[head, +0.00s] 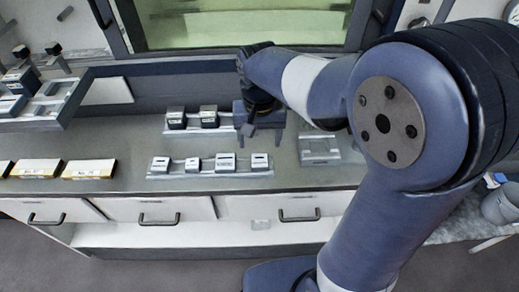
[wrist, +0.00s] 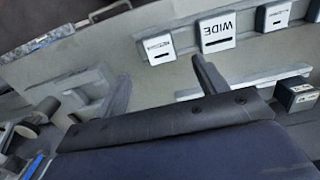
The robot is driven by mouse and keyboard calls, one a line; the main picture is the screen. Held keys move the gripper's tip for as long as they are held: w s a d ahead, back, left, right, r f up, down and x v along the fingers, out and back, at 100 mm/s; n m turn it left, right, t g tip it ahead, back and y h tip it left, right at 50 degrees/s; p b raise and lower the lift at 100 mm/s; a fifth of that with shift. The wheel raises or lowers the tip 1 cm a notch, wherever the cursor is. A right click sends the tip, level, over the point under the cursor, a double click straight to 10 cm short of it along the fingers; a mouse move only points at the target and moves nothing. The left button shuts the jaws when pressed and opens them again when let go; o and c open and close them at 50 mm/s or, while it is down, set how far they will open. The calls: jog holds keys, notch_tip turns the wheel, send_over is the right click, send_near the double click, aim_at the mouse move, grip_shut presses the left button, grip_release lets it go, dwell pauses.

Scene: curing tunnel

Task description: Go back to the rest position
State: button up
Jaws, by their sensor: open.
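My gripper (head: 250,130) hangs above the counter in the head view, at the right end of the racks. In the wrist view my gripper (wrist: 160,85) shows two fingers spread apart with nothing between them. A row of white-topped blocks (head: 226,161) stands on the front rack, just left of and in front of my gripper. One block in the wrist view reads "WIDE" (wrist: 217,32). Two dark-sided blocks (head: 209,116) stand on the rack behind, left of my gripper. My arm covers part of the counter on the right.
An empty grey rack (head: 319,150) lies right of my gripper. Flat boxes (head: 89,169) lie at the left on the counter (head: 125,135). A raised stand (head: 75,92) with black blocks is at the far left. A greenish tunnel window (head: 240,28) is behind. A grey cup (head: 503,205) is at the right edge.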

aim_at(260, 160)
notch_tip(260, 160, up, 3)
jog(key=shift+f, duration=0.1)
dwell(0.3)
notch_tip(260, 160, down, 11)
jog(key=shift+r, duration=0.2)
jog(key=shift+r+p, duration=0.2)
jog(key=shift+p, duration=0.2)
jog(key=shift+f, duration=0.1)
